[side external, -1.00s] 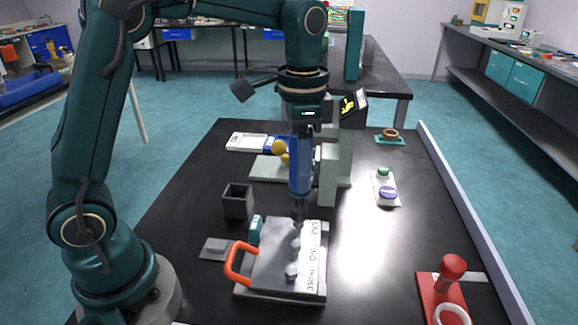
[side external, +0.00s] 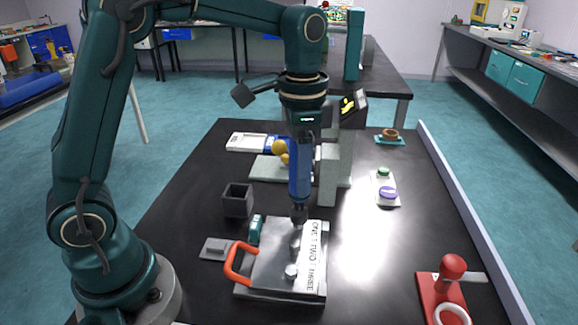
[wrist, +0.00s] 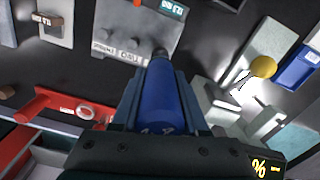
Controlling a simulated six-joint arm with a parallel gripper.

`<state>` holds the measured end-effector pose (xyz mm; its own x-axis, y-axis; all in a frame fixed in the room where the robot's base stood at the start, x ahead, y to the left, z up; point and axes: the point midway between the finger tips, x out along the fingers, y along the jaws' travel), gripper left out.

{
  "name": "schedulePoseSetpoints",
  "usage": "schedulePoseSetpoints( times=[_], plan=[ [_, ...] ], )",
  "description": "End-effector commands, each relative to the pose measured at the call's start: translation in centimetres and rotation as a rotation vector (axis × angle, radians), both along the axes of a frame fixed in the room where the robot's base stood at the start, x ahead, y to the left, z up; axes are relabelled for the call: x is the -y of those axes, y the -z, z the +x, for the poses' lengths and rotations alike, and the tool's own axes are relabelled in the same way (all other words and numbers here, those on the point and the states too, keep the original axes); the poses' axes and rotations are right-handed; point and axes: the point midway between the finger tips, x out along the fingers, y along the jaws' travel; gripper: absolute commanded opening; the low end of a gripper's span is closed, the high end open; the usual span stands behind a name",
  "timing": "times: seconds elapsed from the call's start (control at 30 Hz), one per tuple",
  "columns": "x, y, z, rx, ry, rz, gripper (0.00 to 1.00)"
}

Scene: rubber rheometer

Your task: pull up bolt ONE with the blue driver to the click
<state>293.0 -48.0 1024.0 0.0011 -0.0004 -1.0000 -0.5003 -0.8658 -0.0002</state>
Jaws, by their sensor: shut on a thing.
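My gripper (side external: 302,132) is shut on the blue driver (side external: 300,175) and holds it upright, tip down. In the wrist view the driver (wrist: 160,105) sits between my fingers. The grey mould plate (side external: 262,276) has an orange-red handle and a white label reading ONE, TWO, THREE from far to near. The driver's dark tip is at the far end of the bolt row, by the ONE end, and hides bolt ONE. I cannot tell whether the tip is seated on it. Two other bolts, the middle one (side external: 295,247) and the near one (side external: 291,271), show on the plate.
A dark open box (side external: 237,201) and a small grey plate (side external: 215,249) lie left of the mould plate. A grey machine (side external: 329,175) stands just behind the driver. A red stand (side external: 450,290) is at the right front. Bare black table lies between.

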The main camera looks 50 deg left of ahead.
Motion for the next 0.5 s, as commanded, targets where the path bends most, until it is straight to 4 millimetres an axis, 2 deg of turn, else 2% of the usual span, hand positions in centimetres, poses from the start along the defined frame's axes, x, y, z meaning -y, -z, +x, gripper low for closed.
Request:
schedulePoseSetpoints(
  times=[0.5],
  plan=[
    [0.02,0.65,0.05,0.002,0.000,-0.001,0.00]
  ],
)
